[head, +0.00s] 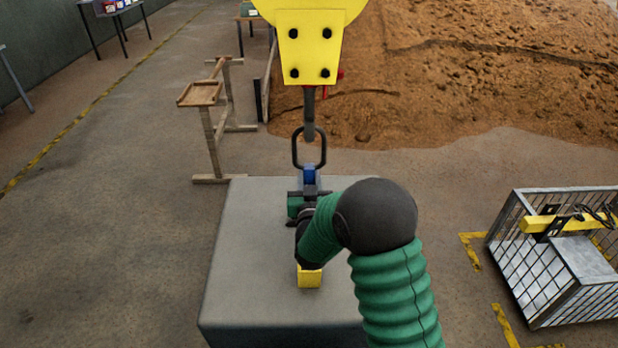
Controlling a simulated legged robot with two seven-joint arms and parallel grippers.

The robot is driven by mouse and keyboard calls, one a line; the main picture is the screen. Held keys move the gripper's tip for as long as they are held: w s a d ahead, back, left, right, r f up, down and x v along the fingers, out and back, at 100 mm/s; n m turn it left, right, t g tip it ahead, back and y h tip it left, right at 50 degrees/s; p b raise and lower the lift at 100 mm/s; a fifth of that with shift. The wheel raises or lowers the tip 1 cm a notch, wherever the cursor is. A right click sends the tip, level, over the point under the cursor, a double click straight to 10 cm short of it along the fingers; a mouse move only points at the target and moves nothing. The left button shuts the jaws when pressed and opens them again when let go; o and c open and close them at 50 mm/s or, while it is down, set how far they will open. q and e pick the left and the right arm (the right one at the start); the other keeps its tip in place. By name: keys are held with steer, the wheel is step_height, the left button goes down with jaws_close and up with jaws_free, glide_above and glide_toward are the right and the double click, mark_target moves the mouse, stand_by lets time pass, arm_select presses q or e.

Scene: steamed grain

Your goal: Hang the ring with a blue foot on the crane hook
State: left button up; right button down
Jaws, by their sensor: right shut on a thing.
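The crane hook block (309,48) is yellow with dark bolts and hangs at top centre. Its grey hook shank (309,112) reaches down from it. A dark ring (296,150) stands upright at the hook's lower end, with its blue foot (309,175) below. The shank overlaps the ring's upper part; I cannot tell whether the hook passes through it. My right gripper (309,190) is shut on the blue foot, above the far part of the grey block. My right arm hides part of the gripper. My left gripper is not in view.
A grey block (250,270) stands below, with a small yellow piece (309,278) on it. A metal cage (550,255) is at the right. A wooden stand (212,120) is at the left. A heap of brown grain (480,70) fills the back right.

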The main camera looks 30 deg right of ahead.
steer(key=shift+r, duration=0.15)
steer(key=c, duration=1)
jaws_free()
steer(key=shift+c, duration=0.2)
steer(key=shift+f, duration=0.3)
steer(key=p+v, duration=1.1)
steer(key=v, duration=0.6)
